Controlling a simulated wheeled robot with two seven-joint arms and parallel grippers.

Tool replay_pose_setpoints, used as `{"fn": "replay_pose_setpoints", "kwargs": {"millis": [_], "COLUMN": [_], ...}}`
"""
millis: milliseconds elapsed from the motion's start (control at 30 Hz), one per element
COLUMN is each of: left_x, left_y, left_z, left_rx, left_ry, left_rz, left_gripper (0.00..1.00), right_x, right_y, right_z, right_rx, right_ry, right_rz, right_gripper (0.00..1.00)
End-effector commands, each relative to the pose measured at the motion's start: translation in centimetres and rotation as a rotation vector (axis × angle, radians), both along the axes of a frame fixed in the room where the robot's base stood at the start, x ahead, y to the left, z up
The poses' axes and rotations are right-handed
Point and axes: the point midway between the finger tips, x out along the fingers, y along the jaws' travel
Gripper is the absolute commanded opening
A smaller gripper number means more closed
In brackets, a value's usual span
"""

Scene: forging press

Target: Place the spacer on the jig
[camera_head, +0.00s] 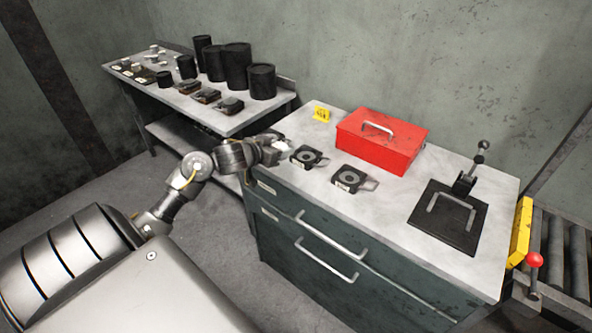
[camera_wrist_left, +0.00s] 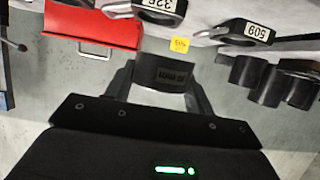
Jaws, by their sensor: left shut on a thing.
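My left gripper (camera_head: 282,146) is over the left end of the cabinet top. In the left wrist view its fingers (camera_wrist_left: 163,92) are shut on a dark block with a small printed label, which looks like the spacer (camera_wrist_left: 163,70). In the head view the held piece is too small to make out clearly. A black plate with a U-shaped frame and a lever clamp, which looks like the jig (camera_head: 475,236), lies at the right end of the cabinet top, well apart from the gripper. My right gripper is not in view.
Two dark ring pieces (camera_head: 307,156) (camera_head: 351,178) lie right of the gripper. A red toolbox (camera_head: 383,142) and a yellow tag (camera_head: 321,114) stand behind them. A back table (camera_head: 240,122) holds black cylinders. A roller conveyor (camera_head: 556,250) is at far right. The cabinet top's front middle is clear.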

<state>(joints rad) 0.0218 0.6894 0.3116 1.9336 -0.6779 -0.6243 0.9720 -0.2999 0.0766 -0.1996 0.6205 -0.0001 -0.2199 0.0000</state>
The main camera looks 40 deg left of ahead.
Motion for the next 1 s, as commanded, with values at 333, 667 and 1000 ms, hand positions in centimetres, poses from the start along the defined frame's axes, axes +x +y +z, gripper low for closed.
{"fn": "replay_pose_setpoints", "kwargs": {"millis": [333,667,1000], "left_x": [2.9,3.4,3.6], "left_y": [-3.1,-3.8,-3.9], "left_z": [-4.6,-5.7,-9.0], "left_rx": [-0.002,-0.002,0.001], "left_ry": [-0.004,-0.004,-0.005], "left_rz": [0.001,0.001,0.002], "left_gripper": [0.08,0.08,0.08], "right_x": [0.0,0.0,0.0], "right_y": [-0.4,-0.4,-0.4], "right_z": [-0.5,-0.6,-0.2], "right_rx": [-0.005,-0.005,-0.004], "right_ry": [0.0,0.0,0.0], "right_rz": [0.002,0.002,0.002], "right_gripper": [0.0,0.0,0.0]}}
